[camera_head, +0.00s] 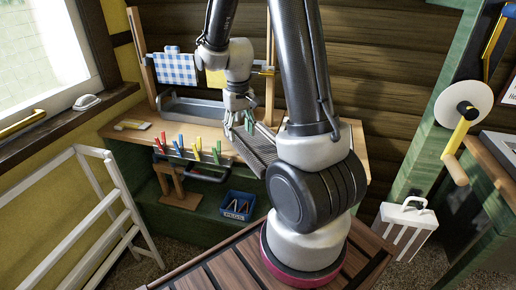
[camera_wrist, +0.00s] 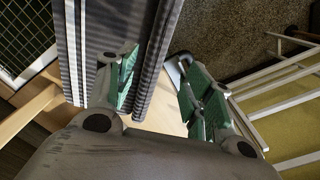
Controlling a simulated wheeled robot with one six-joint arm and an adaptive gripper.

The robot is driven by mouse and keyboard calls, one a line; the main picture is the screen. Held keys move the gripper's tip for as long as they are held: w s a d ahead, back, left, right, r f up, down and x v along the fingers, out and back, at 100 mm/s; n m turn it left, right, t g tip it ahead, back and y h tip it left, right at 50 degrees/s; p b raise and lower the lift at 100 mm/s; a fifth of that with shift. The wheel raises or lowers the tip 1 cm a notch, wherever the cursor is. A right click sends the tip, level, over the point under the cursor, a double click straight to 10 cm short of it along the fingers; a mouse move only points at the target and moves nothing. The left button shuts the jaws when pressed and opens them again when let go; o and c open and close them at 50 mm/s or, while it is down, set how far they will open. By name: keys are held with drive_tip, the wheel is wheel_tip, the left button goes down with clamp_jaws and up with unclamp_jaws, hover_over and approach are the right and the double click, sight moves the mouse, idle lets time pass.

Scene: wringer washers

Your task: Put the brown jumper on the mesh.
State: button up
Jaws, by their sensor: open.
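I cannot make out a brown jumper in either view. A dark wire mesh (camera_wrist: 22,32) in a pale frame shows at the top left of the wrist view; I cannot pick it out in the head view. My gripper (camera_head: 240,122) is above the wooden bench, beside a grey ribbed panel (camera_head: 256,149). In the wrist view my gripper (camera_wrist: 158,76) has its two green-padded fingers apart, with nothing clearly between them. The left finger overlaps the grey ribbed panel (camera_wrist: 98,35); I cannot tell whether they touch.
The wooden bench (camera_head: 118,129) carries a grey tray (camera_head: 190,110). A blue checked cloth (camera_head: 175,69) hangs behind. Coloured pegs (camera_head: 197,146) line the bench front. A blue box (camera_head: 237,206) stands below. A white rack (camera_head: 100,215) is at left, a white slatted container (camera_head: 405,226) at right.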

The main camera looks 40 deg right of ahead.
sight(242, 145)
drive_tip(key=f, duration=0.5)
drive_tip(key=shift+w+d+f, duration=0.1)
drive_tip(key=shift+d+f, duration=0.25)
drive_tip(key=shift+c, duration=0.2)
clamp_jaws()
